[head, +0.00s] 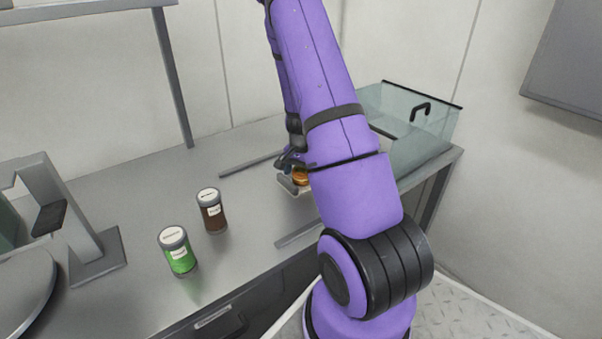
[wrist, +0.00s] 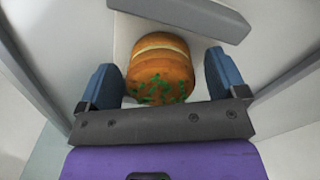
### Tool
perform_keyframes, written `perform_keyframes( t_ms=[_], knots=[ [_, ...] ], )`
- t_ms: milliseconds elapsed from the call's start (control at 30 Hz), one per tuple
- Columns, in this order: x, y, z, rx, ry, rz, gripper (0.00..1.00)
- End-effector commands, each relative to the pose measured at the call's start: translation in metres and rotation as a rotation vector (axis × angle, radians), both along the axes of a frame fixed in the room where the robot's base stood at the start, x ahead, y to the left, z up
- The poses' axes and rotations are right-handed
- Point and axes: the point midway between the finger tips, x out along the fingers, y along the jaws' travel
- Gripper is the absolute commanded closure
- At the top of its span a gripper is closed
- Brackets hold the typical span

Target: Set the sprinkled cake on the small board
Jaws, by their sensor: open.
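The sprinkled cake (wrist: 158,72) is a round orange-brown cake with a pale cream band and green sprinkles on one face. In the wrist view it lies between the two blue fingers of my gripper (wrist: 160,80), which are apart, with a gap showing at the cake's right side. In the head view only part of the cake (head: 300,176) shows beside my gripper (head: 288,164), partly hidden by my arm. A small pale board-like edge (head: 290,188) shows under the cake; my arm hides the rest, so I cannot tell clearly whether the cake rests on it.
A brown-filled jar (head: 212,212) and a green-filled jar (head: 178,252) stand on the grey counter (head: 140,205). A clear glass case (head: 420,125) with a black handle stands behind my arm at the right. A grey stand (head: 65,215) is at the left.

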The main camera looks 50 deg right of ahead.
Motion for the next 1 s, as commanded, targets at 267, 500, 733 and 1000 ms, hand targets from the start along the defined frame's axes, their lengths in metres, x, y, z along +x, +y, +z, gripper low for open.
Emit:
perform_keyframes(
  t_ms=[267,500,733,1000],
  knots=[
    [0.001,0.0,0.039,-0.003,-0.005,0.002,0.09],
    [0.001,0.0,0.087,-0.002,-0.006,0.002,0.09],
    [0.001,0.0,0.115,-0.001,-0.002,0.001,0.09],
    [0.005,0.023,0.146,0.014,-0.04,0.071,0.09]
  ],
)
